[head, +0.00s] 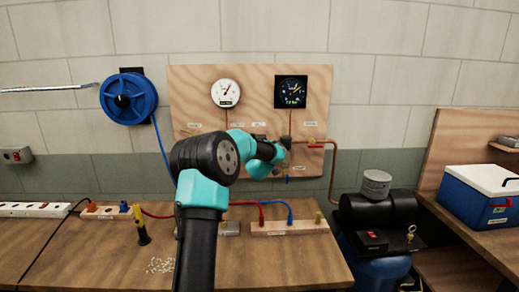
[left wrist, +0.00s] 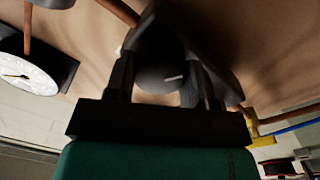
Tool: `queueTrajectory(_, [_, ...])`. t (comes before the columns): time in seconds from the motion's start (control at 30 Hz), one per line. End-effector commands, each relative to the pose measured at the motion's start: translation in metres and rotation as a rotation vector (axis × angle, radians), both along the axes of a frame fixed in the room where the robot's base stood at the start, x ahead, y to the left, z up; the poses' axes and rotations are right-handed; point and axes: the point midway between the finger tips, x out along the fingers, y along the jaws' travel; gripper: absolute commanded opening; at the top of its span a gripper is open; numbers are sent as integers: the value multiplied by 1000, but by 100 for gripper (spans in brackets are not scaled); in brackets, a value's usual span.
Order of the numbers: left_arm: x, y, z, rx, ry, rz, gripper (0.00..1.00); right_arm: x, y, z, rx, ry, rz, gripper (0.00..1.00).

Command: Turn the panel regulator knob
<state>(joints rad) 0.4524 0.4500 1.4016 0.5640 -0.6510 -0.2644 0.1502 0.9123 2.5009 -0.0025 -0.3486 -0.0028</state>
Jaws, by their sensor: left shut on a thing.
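The panel regulator knob (left wrist: 160,76) is a dark, rounded shape with a small pale mark in the left wrist view. My left gripper (left wrist: 163,68) is shut on it, with one black finger on each side. In the head view my left gripper (head: 283,156) reaches the lower right of the wooden panel (head: 258,80). There the arm and gripper hide most of the regulator. A white round gauge (head: 226,93) and a black square gauge (head: 291,91) sit above on the panel. My right gripper is in neither view.
A copper pipe (head: 334,165) runs from the panel down to a black compressor (head: 375,212). A blue hose reel (head: 128,99) hangs at the left. Wooden blocks with fittings (head: 288,228) and a yellow-black tool (head: 140,226) stand on the bench (head: 310,270).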

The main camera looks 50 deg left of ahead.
Motion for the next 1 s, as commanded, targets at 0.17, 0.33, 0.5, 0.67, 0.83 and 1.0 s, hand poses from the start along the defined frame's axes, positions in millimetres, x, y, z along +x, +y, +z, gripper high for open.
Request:
queueTrajectory(0.17, [0, 0, 0, -106, -128, 0, 26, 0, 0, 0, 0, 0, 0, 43])
queueTrajectory(0.33, [0, 0, -1, -209, -252, 0, 26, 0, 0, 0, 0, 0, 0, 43])
queueTrajectory(0.5, [0, 0, -1, -312, -376, 1, 26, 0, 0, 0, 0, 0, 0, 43])
queueTrajectory(0.67, [0, 0, -1, -408, -494, 0, 26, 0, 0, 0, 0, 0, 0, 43])
queueTrajectory(0.83, [1, -1, -1, -511, -616, 0, 26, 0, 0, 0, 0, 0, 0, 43])
queueTrajectory(1.0, [1, -1, -1, -602, -725, 0, 26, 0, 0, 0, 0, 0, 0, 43])
